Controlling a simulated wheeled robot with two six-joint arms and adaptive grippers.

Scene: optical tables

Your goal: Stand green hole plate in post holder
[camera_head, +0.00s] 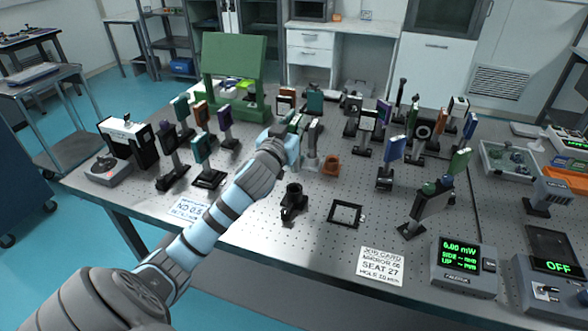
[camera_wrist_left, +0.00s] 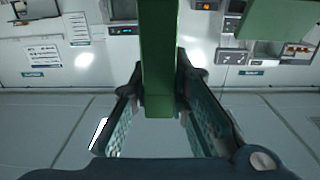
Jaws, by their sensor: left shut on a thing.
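My left gripper (camera_head: 288,136) reaches over the middle of the optical table (camera_head: 240,257). In the left wrist view its two fingers (camera_wrist_left: 160,112) are closed on the green hole plate (camera_wrist_left: 158,55), a long narrow green bar from this side. Its holes do not show there. In the head view the gripper and wrist largely hide the plate. A black post holder (camera_head: 292,203) stands with an open top on the table, nearer the front edge and apart from the gripper. My right gripper is not in view.
A flat black square frame (camera_head: 346,214) lies right of the holder, and an orange part (camera_head: 331,165) sits behind it. Several mounted plates stand to the left and right. A job card (camera_head: 382,267) and a power meter (camera_head: 463,263) are at the front. A large green board (camera_head: 235,62) stands at the back.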

